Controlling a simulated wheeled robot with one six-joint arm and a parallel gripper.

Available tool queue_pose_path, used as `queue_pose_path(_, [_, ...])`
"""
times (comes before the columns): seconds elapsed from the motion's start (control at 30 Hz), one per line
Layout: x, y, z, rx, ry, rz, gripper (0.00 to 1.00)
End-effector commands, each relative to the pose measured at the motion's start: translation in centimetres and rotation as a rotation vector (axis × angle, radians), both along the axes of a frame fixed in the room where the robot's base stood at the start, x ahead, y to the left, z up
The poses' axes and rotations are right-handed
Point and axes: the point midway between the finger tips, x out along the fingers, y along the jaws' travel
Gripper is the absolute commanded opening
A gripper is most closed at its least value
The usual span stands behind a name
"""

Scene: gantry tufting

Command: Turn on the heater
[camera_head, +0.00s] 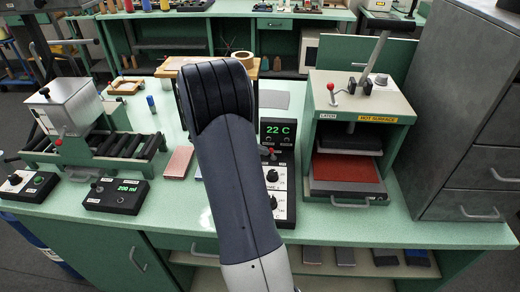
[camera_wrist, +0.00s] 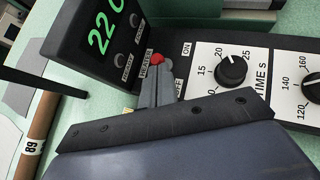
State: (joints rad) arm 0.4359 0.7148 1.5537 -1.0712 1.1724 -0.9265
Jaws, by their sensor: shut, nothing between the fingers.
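The heater switch (camera_wrist: 157,58) has a red tip and stands by the "HEATER" label, near the "ON" and "OFF" marks, in the wrist view. Its red tip also shows beside my arm in the head view (camera_head: 271,150). My gripper (camera_wrist: 156,76) is shut and empty, its grey fingertips right at the red tip; I cannot tell whether they touch. The fingers hide the lever's lower part, so its on or off position is unclear. The display (camera_wrist: 105,32) is lit green and reads 22 C in the head view (camera_head: 278,132).
A time dial (camera_wrist: 230,70) and a second dial (camera_wrist: 314,84) sit right of the switch. A press (camera_head: 358,120) marked "HOT SURFACE" stands to the right on the green bench.

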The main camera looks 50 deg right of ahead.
Motion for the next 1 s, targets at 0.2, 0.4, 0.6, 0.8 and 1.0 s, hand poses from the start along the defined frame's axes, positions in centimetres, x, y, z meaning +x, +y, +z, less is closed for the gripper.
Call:
queue_pose_path(0.2, [-0.4,-0.3,0.6,0.047,-0.060,-0.002,0.00])
queue_pose_path(0.4, [-1.1,-0.8,1.2,0.130,-0.165,-0.005,0.00])
queue_pose_path(0.6, [-1.8,-1.4,1.6,0.229,-0.288,-0.004,0.00])
queue_pose_path(0.8, [-2.0,-1.6,1.3,0.283,-0.353,0.000,0.00])
queue_pose_path(1.0, [-2.0,-1.6,1.4,0.281,-0.351,0.000,0.00])
